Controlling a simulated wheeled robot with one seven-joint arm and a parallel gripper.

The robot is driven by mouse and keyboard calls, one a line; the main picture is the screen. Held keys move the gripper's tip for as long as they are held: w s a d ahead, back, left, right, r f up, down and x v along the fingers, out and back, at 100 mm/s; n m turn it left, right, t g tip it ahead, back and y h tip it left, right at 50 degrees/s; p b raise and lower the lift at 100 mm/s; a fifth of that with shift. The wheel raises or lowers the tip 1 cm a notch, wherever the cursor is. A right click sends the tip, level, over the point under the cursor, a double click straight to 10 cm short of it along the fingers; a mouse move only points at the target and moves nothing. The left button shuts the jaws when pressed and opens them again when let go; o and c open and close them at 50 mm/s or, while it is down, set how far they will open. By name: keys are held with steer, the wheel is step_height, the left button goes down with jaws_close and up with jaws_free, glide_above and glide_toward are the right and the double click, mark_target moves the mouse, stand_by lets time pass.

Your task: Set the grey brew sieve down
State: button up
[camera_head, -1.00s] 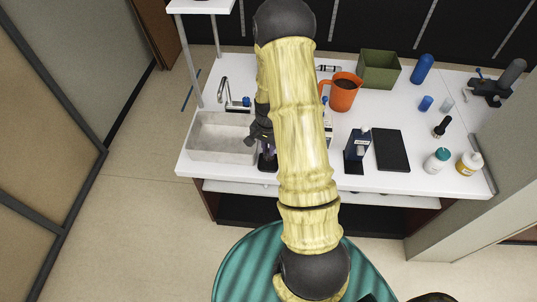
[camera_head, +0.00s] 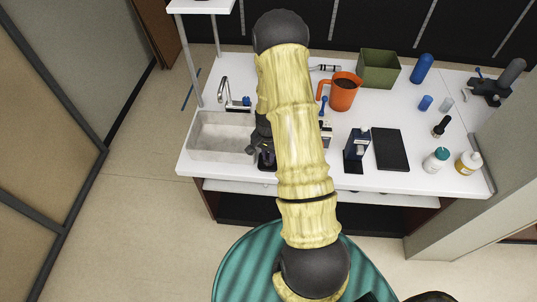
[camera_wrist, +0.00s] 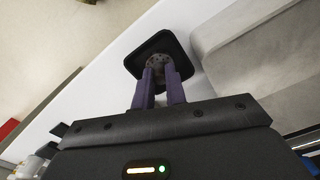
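The grey brew sieve (camera_wrist: 158,61), a small round piece with dark holes, shows at the fingertips in the wrist view. My gripper (camera_wrist: 160,74) has purple fingers, one on each side of the sieve, and appears shut on it. Behind the sieve is a black square dish (camera_wrist: 138,63) with rounded corners; I cannot tell whether the sieve touches it. In the head view my gripper (camera_head: 265,152) is low over this dish (camera_head: 267,167), right of the sink near the counter's front edge. The sieve cannot be made out there.
The sink (camera_head: 222,154) with its tap (camera_head: 225,92) is just left of the gripper. A blue-and-black stand (camera_head: 357,150), a black mat (camera_head: 391,150), an orange jug (camera_head: 343,93) and a green bin (camera_head: 379,69) stand to the right. My arm hides part of the counter.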

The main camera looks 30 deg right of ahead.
mark_target(268, 156)
steer(key=o, duration=0.4)
steer(key=shift+o, duration=0.2)
step_height(268, 156, up, 12)
steer(key=b, duration=0.1)
steer(key=shift+r+b, duration=0.15)
steer(key=shift+b, duration=0.25)
stand_by(0.4)
steer(key=s+a+r+n+t, duration=0.2)
steer(key=s+a+r+n, duration=0.8)
steer(key=s+a+n, duration=0.1)
steer(key=s+a, duration=0.1)
steer(key=a, duration=0.1)
steer(key=shift+s+a+t, duration=0.25)
steer(key=shift+a+t, duration=0.05)
